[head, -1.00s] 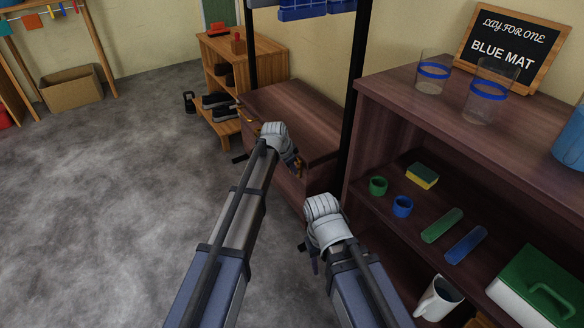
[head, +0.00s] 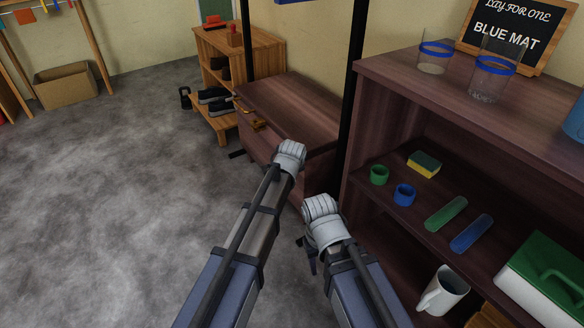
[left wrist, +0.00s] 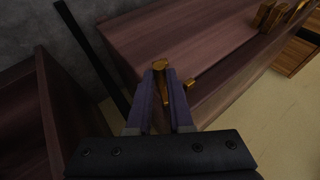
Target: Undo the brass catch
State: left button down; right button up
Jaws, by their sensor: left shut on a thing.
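A dark wooden chest (head: 296,102) stands left of the shelf unit, its lid down. In the left wrist view, my left gripper (left wrist: 164,78) is shut on the brass catch (left wrist: 160,64) at the chest's front edge. A small brass piece (left wrist: 190,84) shows just right of the fingers. More brass fittings (left wrist: 267,15) show farther along the edge, and one (head: 257,124) shows in the head view. In the head view, my left gripper (head: 291,160) hides the held catch. My right gripper (head: 310,255) hangs beside the shelf, its fingers mostly hidden by the wrist.
The shelf unit (head: 372,95) on the right holds glasses, rings, a sponge (head: 424,164), a mug (head: 443,292) and a green-lidded box (head: 548,275). A black post (head: 352,90) stands between chest and shelf.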

pick_arm(q)
jog(key=shift+s+d+f+m+t+y+b, duration=0.25)
jog(key=shift+t+b, duration=0.25)
jog(key=shift+b, duration=0.25)
jog(key=shift+s+d+f+m+t+y+b, duration=0.15)
jog(key=shift+f+t+y+b, duration=0.15)
jog(key=shift+t+b, duration=0.35)
pick_arm(e)
jog(key=shift+f, duration=1.95)
pick_arm(q)
jog(key=shift+a, duration=0.1)
jog(key=c, duration=0.8)
grip_release()
jog(key=p+v, duration=0.4)
jog(key=v, duration=0.3)
jog(key=shift+s+r+p, duration=0.25)
jog(key=shift+r+p, duration=0.1)
jog(key=shift+r, duration=0.05)
pick_arm(e)
jog(key=r, duration=0.1)
jog(key=s+d+r, duration=0.1)
jog(key=r, duration=0.1)
jog(key=d+r, duration=0.1)
jog(key=r, duration=0.1)
jog(key=shift+s, duration=0.3)
